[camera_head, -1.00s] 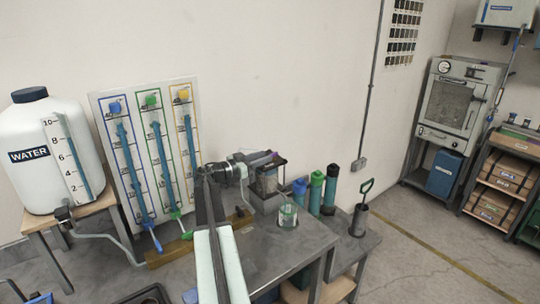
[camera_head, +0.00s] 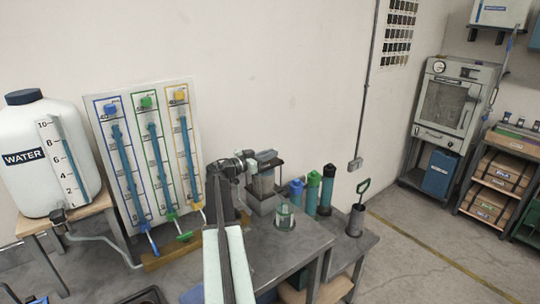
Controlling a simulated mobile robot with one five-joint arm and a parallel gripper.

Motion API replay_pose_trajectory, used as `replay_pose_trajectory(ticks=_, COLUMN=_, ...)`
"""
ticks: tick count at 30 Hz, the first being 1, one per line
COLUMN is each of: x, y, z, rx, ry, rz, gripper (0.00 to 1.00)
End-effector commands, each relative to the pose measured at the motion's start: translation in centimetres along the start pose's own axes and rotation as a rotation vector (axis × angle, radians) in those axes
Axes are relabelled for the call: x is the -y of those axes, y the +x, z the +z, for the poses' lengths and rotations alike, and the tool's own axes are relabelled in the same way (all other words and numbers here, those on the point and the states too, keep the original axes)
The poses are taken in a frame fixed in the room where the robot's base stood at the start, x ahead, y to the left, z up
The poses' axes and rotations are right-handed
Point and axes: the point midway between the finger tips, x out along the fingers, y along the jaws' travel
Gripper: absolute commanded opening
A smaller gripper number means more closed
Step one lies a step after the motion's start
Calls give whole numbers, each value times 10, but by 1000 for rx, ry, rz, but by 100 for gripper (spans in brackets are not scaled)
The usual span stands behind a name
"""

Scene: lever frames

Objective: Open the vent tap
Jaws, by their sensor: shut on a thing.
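My gripper (camera_head: 266,156) is at the top of a grey apparatus with a clear vessel (camera_head: 262,182) on the bench, behind my raised arm. Its jaws are closed on a small part there, which fits the vent tap. The tap itself is hidden behind the jaws, so I cannot see how far it is turned.
A board (camera_head: 203,190) with three blue tubes and coloured knobs stands left of my arm, beside a water tank (camera_head: 50,155). A glass beaker (camera_head: 285,217) and several capped cylinders (camera_head: 312,192) stand close right of the apparatus.

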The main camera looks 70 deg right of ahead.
Motion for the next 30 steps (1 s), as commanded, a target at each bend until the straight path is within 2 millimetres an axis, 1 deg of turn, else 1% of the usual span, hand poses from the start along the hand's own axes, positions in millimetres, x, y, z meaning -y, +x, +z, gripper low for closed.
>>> replay_pose_trajectory(ticks=5, x=-2, y=-1, z=0, rx=0, ry=0, rz=-29, gripper=0)
replay_pose_trajectory(ticks=11, x=-5, y=-2, z=0, rx=0, ry=0, rz=-129, gripper=0)
replay_pose_trajectory(ticks=30, x=-4, y=0, z=0, rx=0, ry=1, rz=-712, gripper=0)
